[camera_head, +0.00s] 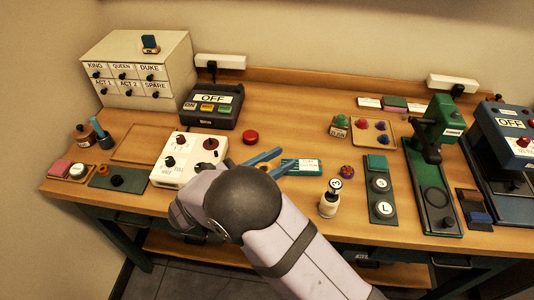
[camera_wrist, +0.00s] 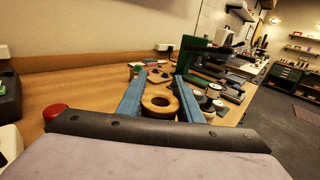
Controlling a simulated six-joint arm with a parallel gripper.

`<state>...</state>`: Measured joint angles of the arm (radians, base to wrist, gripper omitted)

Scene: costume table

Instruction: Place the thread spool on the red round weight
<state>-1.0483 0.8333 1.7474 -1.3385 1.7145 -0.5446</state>
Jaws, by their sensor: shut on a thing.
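The thread spool, an orange-brown ring with a dark centre hole, lies between my blue fingers in the wrist view (camera_wrist: 160,105). In the head view only a small orange part of it (camera_head: 263,168) shows; my wrist and fingers hide the rest. My gripper (camera_head: 288,156) is shut on the spool, and its fingers also show in the wrist view (camera_wrist: 159,80). The red round weight (camera_head: 250,137) stands on the table beyond and left of my fingers. It also shows at the left of the wrist view (camera_wrist: 56,111). The spool is apart from it.
A white control box (camera_head: 185,160) is left of my gripper, and a black OFF box (camera_head: 212,107) stands behind it. A green and white card (camera_head: 301,167) and a stamp marked 3 (camera_head: 329,203) are to the right. The table behind the red weight is clear.

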